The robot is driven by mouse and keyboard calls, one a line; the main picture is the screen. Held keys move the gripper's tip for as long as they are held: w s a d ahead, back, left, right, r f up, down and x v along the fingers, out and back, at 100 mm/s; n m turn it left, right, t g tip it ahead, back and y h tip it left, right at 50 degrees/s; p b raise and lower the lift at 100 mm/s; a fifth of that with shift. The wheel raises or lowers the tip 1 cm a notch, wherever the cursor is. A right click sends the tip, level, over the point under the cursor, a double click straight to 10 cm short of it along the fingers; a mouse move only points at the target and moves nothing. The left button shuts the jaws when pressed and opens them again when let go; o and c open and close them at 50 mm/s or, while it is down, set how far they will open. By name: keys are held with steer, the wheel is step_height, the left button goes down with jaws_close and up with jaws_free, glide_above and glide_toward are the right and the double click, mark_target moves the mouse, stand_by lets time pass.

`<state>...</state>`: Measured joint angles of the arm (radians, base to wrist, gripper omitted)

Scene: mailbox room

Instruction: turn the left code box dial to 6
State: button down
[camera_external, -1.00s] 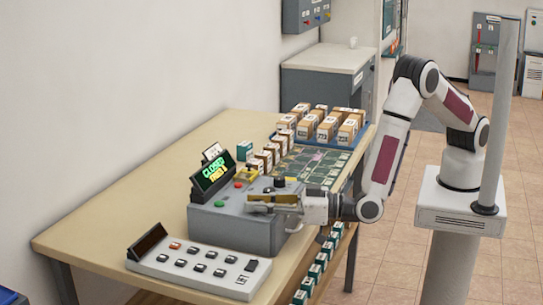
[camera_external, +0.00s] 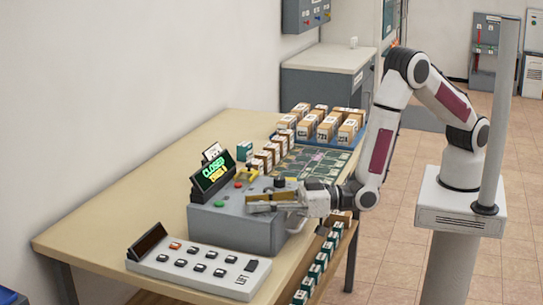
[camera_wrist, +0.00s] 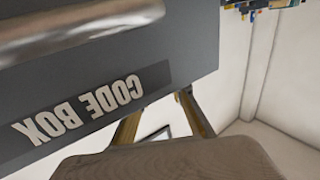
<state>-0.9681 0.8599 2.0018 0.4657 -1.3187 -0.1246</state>
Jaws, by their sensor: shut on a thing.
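The grey code box (camera_external: 235,232) stands on the table, with a green "CLOSED" display (camera_external: 213,176) at its back. Its "CODE BOX" label (camera_wrist: 78,108) shows upside down in the wrist view. My gripper (camera_external: 252,203) reaches in from the right, low over the top of the box near its front edge. Its fingers are shut on the left dial, which they hide, so its number cannot be read. A dark knob (camera_external: 280,183) stands uncovered behind the fingers.
A white keypad panel (camera_external: 195,283) lies in front of the box. A red button (camera_external: 238,184) and a yellow part (camera_external: 252,173) are on top of the box. Small boxes and a blue tray (camera_external: 358,138) of cartons stand behind. The table's left side is clear.

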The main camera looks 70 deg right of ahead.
steer(key=c, duration=1.8)
jaws_free()
steer(key=shift+o, duration=0.2)
steer(key=shift+s, duration=0.1)
steer(key=v, duration=1.1)
steer(key=shift+s+d, duration=0.25)
steer(key=shift+s, duration=0.1)
